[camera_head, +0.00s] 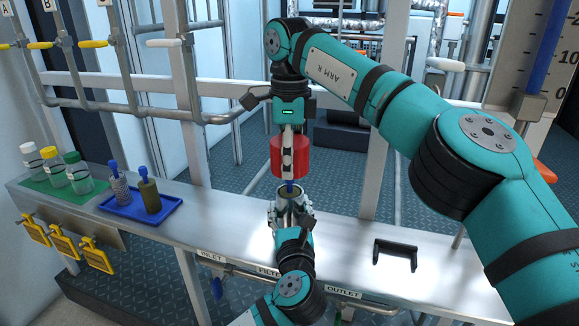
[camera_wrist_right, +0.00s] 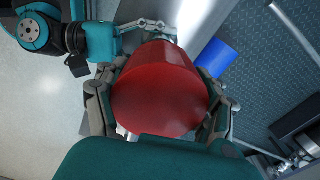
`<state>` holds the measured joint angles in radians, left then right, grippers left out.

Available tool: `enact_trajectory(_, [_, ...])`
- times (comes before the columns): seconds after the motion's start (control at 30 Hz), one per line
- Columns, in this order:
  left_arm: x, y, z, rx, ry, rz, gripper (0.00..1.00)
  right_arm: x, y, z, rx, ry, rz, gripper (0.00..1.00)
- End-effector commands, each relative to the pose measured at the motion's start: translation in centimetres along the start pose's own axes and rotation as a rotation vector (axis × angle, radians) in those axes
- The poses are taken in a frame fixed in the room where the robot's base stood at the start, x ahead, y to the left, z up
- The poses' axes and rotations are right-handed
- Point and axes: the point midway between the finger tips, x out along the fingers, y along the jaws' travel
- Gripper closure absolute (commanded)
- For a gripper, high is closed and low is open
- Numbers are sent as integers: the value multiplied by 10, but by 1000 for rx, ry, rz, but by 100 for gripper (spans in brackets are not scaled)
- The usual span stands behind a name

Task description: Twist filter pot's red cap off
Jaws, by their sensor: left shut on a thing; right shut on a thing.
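The red cap (camera_head: 273,157) is held upright above the shelf. My right gripper (camera_head: 288,160) comes down from above and is shut on the cap; in the right wrist view the cap (camera_wrist_right: 160,95) sits between both fingers. Below the cap is the metal filter pot (camera_head: 291,197), with a small blue piece (camera_head: 290,187) showing between pot and cap. The cap looks raised clear of the pot's rim. My left gripper (camera_head: 290,213) comes from the front and is shut around the pot, hiding much of its body.
A blue tray (camera_head: 113,211) with two blue-handled filters stands left on the metal shelf. Several capped bottles on a green mat (camera_head: 40,186) are farther left. A black handle (camera_head: 396,248) is on the right. Pipes and valves stand behind; yellow tags (camera_head: 66,244) hang in front.

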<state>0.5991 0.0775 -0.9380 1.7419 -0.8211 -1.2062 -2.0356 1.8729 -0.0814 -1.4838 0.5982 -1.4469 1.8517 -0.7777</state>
Motion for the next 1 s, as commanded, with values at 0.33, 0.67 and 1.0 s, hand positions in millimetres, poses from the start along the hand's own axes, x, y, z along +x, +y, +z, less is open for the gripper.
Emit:
enact_trajectory(0.33, [0,0,-2,2,3,0,23,0,0,0,0,0,0,71])
enact_trajectory(0.67, [-3,0,-1,0,1,-1,22,0,0,0,0,0,0,71])
enact_trajectory(1.0, [-63,-1,-2,-1,4,-4,22,0,0,0,0,0,0,71])
